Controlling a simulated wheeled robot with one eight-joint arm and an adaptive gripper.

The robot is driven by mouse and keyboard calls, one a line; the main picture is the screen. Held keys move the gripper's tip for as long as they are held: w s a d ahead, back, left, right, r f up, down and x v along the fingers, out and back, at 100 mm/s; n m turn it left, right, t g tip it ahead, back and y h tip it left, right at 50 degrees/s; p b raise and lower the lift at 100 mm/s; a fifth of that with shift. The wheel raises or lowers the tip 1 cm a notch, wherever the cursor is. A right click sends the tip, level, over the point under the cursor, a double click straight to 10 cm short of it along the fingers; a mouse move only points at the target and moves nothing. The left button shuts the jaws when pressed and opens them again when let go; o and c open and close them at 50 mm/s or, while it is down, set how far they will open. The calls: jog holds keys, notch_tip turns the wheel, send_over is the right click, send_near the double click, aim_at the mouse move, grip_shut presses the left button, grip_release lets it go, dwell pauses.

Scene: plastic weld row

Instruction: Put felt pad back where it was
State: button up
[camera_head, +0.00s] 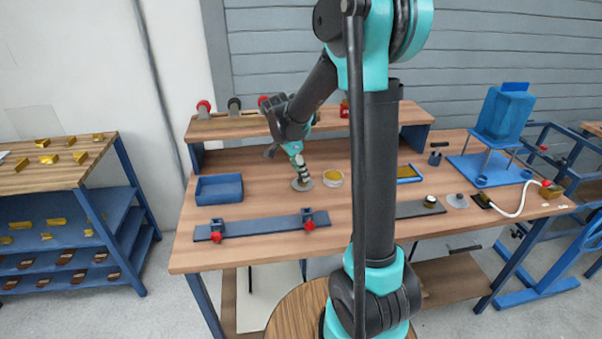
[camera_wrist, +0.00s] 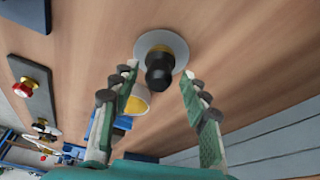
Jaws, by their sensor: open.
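My gripper (camera_wrist: 160,74) is open, its two fingers spread on either side of a black-topped piece (camera_wrist: 160,74) with a gold band. This piece stands on or in front of a pale round disc (camera_wrist: 176,43) on the bench; whether they touch is unclear. The disc also shows in the head view (camera_head: 296,187), beneath my gripper (camera_head: 300,170). Another flat grey disc (camera_head: 457,202) lies on the right part of the bench. I cannot tell for sure which disc, if either, is the felt pad.
A round dish with yellow contents (camera_head: 333,179) is close right of my gripper. A blue tray (camera_head: 219,190) is to the left, and a dark strip with red-knobbed clamps (camera_head: 262,227) in front. A blue hopper stand (camera_head: 502,112) is at right. Bare wood lies between.

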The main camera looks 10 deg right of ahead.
jog(key=v, duration=1.1)
dwell(1.0)
